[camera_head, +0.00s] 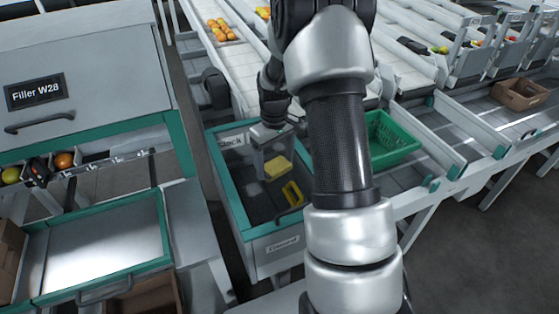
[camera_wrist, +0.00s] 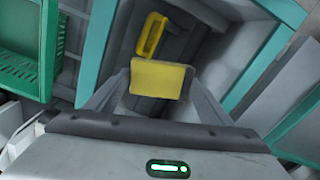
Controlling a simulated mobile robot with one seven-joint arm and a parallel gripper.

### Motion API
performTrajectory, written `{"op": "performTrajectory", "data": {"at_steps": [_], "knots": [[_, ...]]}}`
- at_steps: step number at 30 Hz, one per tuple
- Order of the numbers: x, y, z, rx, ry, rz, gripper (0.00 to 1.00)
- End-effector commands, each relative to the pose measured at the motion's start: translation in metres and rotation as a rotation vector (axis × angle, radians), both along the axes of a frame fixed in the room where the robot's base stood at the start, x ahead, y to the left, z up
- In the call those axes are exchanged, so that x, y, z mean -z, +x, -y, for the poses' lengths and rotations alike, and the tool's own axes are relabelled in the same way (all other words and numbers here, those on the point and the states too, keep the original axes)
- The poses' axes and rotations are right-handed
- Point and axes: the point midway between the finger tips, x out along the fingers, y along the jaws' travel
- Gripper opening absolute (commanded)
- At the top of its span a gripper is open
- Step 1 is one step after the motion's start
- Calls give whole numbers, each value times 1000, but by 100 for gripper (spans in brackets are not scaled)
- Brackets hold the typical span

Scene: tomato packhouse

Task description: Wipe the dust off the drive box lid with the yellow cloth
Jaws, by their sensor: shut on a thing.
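The yellow cloth (camera_head: 278,168) is a small pad held between the fingers of my gripper (camera_head: 273,158). In the wrist view the cloth (camera_wrist: 160,77) spans the gap between the two fingertips. My gripper is shut on it, above a dark grey surface (camera_head: 260,208) that looks like the drive box lid, inside a teal-edged frame. A yellow handle (camera_head: 292,193) stands on this surface, nearer the front than the cloth; it also shows in the wrist view (camera_wrist: 151,34). I cannot tell whether the cloth touches the surface. Dust is not clear to see.
The teal-edged frame (camera_head: 229,204) walls the surface in. A green crate (camera_head: 393,141) stands to the right, partly behind my arm. The Filler W28 cabinet (camera_head: 85,60) and a metal tray (camera_head: 105,246) are at left. A cardboard box (camera_head: 520,94) is at far right.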

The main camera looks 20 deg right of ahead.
Motion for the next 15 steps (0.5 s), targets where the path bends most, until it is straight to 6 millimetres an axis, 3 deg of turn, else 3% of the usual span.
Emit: {"op": "performTrajectory", "data": {"at_steps": [15], "knots": [[4, -1, -36, -1, 1, -2, 56]]}}
